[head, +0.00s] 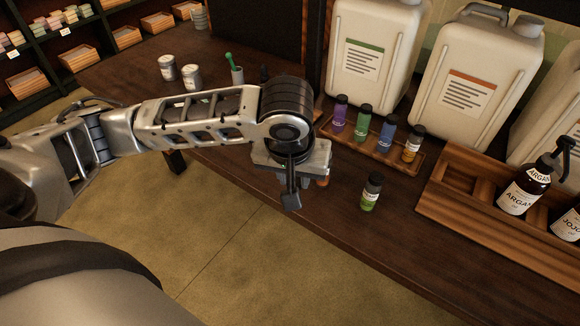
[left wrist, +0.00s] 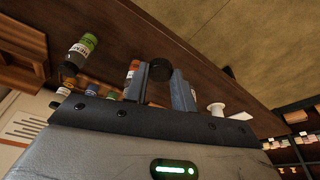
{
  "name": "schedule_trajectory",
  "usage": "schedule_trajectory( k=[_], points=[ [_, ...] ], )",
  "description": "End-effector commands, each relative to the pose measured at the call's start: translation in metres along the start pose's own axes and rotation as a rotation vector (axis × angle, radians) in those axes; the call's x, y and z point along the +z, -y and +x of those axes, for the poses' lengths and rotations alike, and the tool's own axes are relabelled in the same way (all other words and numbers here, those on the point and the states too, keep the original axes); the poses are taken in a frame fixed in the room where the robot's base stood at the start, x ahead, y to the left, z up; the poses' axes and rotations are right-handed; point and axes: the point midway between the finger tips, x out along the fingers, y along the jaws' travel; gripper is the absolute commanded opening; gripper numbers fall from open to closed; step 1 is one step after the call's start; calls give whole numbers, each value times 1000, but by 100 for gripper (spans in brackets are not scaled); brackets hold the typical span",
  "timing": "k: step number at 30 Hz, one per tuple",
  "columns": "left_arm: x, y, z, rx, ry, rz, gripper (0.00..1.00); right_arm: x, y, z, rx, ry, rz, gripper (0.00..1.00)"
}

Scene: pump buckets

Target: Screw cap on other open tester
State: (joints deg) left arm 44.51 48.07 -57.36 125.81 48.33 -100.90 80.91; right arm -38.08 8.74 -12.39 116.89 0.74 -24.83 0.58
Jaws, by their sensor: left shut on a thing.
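My left gripper (head: 292,200) hangs over the front of the table. In the left wrist view its fingers (left wrist: 160,92) are shut on a round black cap (left wrist: 160,69). An open-looking tester bottle with an orange-red label (head: 323,181) stands on the table, mostly hidden behind the gripper; it also shows beside one finger in the left wrist view (left wrist: 132,70). Its top is hidden, and I cannot tell whether the cap touches it. A tester with a green label and black cap (head: 371,192) stands upright to its right. My right gripper is not in view.
A wooden tray (head: 428,167) behind holds several capped testers, including a purple one (head: 339,113). Large white jugs (head: 370,50) stand at the back. A wooden crate (head: 450,205) with pump bottles (head: 522,190) is at right. Tins (head: 191,77) stand at the far left.

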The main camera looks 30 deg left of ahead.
Motion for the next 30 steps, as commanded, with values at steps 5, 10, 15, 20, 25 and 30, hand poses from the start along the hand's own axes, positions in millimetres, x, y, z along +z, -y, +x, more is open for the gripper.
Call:
schedule_trajectory(
  k=[5,10,15,20,25,30],
  points=[
    [0,0,0,0,0,-1,5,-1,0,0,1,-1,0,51],
    [0,0,0,1,0,0,5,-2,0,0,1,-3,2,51],
    [-9,-6,-19,40,-1,129,5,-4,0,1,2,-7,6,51],
    [-16,-10,-37,80,-1,283,5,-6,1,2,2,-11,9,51],
    [-17,-10,-39,85,0,306,5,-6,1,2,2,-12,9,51],
    [-16,-10,-39,85,0,304,5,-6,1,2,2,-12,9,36]
  ],
)
